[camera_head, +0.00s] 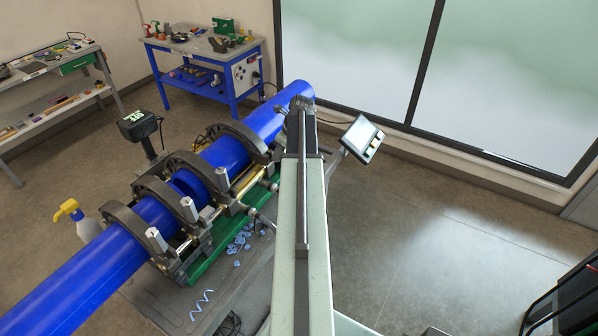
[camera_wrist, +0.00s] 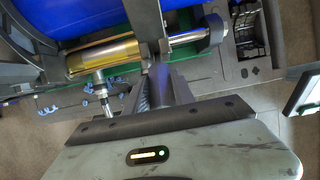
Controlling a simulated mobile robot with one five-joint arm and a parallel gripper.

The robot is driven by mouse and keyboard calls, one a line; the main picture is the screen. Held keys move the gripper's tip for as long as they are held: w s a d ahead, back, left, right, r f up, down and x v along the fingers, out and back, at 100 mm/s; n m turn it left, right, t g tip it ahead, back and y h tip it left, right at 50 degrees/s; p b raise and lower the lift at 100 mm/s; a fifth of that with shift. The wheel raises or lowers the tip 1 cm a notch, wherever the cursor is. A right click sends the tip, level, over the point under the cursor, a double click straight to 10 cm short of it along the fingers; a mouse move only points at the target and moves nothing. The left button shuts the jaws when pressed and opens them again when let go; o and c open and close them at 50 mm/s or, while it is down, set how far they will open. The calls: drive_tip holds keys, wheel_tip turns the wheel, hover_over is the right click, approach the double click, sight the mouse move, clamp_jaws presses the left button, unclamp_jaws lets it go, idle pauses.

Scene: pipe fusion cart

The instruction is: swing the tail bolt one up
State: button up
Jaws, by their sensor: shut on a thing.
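In the wrist view my gripper (camera_wrist: 160,84) reaches up from the bottom, its dark fingers close together beside the clamp. A silver bolt shank with a dark round end, which I take for tail bolt one (camera_wrist: 190,38), lies almost level just beyond the fingertips. The fingers are shut on it, though the contact is partly hidden. The blue pipe (camera_wrist: 85,15) is behind, at the top. In the head view the pipe (camera_head: 225,152) lies in the dark clamp rings (camera_head: 238,130). My arm hides the gripper and this bolt there.
A gold cylinder (camera_wrist: 103,58) runs left of my fingers. Other bolts with grey handles (camera_head: 188,209) stand up on the nearer rings. A screen (camera_head: 361,138) stands right of my arm. Blue shavings (camera_head: 238,243) lie on the cart.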

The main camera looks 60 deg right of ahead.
drive_tip(key=shift+w+r, duration=0.4)
drive_tip(key=shift+w, duration=0.2)
drive_tip(key=shift+w+r+p, duration=0.45)
drive_tip(key=shift+w+p, duration=0.2)
drive_tip(key=shift+w, duration=0.35)
drive_tip(key=shift+w+r, duration=0.1)
drive_tip(key=shift+w+r+p, duration=0.25)
drive_tip(key=shift+w+p, duration=0.1)
drive_tip(key=shift+w, duration=0.6)
